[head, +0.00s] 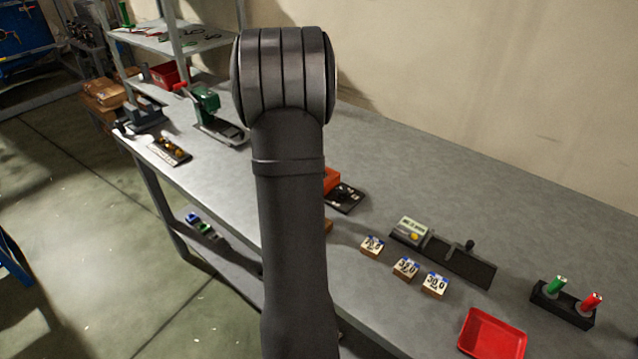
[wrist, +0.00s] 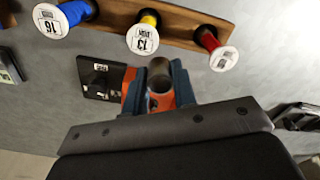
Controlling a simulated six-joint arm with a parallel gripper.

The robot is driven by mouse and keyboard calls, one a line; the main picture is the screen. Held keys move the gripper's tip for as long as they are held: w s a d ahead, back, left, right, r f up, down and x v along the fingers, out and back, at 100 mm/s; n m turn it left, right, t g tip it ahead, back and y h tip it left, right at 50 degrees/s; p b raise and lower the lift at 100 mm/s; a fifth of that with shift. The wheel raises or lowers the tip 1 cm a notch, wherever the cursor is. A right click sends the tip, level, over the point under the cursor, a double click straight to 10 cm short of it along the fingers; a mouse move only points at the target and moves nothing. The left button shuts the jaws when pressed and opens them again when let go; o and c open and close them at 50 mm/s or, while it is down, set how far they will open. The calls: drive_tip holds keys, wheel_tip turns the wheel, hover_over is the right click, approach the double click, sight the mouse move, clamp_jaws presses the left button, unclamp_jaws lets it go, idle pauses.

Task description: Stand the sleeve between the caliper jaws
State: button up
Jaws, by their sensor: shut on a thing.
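The sleeve (wrist: 160,86) is a short metallic tube with an open end, seen in the wrist view between the two dark fingers of my gripper (wrist: 160,88). My gripper is shut on it. An orange block (wrist: 128,78) shows behind and beside the fingers; I cannot tell whether the sleeve touches it. In the head view my arm hides the gripper and sleeve. The caliper (head: 460,262) is a dark bar on the bench, right of my arm, with a display (head: 411,229) at its left end and a knob (head: 469,246). No sleeve is seen standing on it.
Small numbered blocks (head: 405,267) lie in front of the caliper. A red tray (head: 492,335) and a holder (head: 560,305) with green and red cylinders are at right. A black plate (wrist: 98,78) and a spool rack (wrist: 185,30) lie near my gripper. The back right bench is clear.

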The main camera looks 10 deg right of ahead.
drive_tip(key=shift+n, duration=0.4)
drive_tip(key=s+d, duration=0.4)
drive_tip(key=d, duration=0.5)
drive_tip(key=s+d, duration=0.4)
drive_tip(key=d, duration=0.5)
drive_tip(key=s+d, duration=0.5)
drive_tip(key=d, duration=0.4)
drive_tip(key=shift+d+f, duration=0.2)
drive_tip(key=shift+f, duration=0.1)
hover_over(437, 250)
drive_tip(key=shift+w+a+f, duration=0.15)
drive_tip(key=shift+w, duration=0.1)
drive_tip(key=shift+s+f, duration=0.2)
drive_tip(key=shift+s, duration=0.05)
drive_tip(key=shift+f, duration=2.6)
drive_tip(key=shift+f, duration=0.25)
drive_tip(key=o, duration=1.1)
drive_tip(key=shift+c, duration=1.2)
drive_tip(key=shift+o, duration=0.6)
